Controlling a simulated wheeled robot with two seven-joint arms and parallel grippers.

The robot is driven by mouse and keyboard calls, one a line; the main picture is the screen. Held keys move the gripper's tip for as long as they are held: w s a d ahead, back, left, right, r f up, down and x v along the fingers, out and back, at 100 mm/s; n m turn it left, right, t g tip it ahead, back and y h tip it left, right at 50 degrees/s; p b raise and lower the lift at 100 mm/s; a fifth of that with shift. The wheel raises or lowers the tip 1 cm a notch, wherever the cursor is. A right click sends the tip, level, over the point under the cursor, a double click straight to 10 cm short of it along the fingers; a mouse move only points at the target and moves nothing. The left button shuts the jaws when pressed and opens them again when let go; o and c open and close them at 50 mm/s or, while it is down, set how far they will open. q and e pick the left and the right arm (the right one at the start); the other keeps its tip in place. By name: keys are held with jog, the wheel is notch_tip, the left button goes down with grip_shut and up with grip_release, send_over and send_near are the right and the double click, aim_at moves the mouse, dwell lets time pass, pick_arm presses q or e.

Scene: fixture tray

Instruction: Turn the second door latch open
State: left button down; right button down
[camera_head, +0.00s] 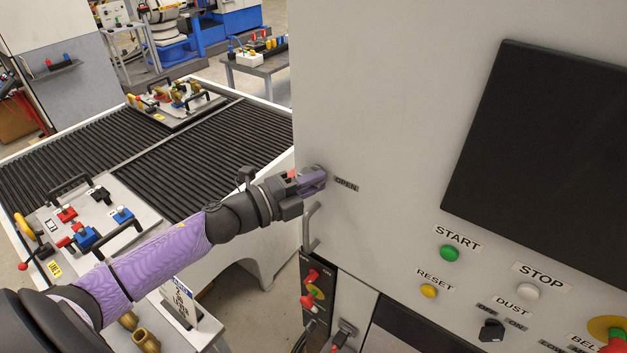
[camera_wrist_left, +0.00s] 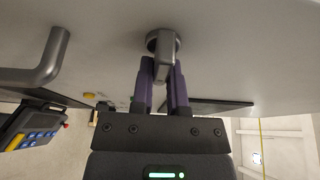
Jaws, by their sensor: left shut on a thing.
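In the left wrist view, the purple fingers of my left gripper (camera_wrist_left: 164,82) are shut on a grey door latch (camera_wrist_left: 163,45) with a round base on the panel. In the head view the fingers hide most of this latch. A grey bar handle (camera_head: 312,228) is on the panel just below the gripper; it also shows in the left wrist view (camera_wrist_left: 48,62). My right gripper is not in view.
The panel carries a START button (camera_head: 449,253), a STOP button (camera_head: 527,291), a RESET button (camera_head: 429,291) and a dark screen (camera_head: 545,150). A roller conveyor (camera_head: 190,160) with a loaded fixture tray (camera_head: 172,112) stands behind my left arm. Another tray (camera_head: 140,215) lies nearer.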

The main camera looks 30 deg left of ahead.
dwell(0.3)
pick_arm(q)
jog(key=c, duration=0.9)
grip_release()
jog(key=shift+a, duration=0.1)
jog(key=shift+o, duration=1.4)
jog(key=shift+w+a+f, duration=0.1)
jog(key=shift+a, duration=0.05)
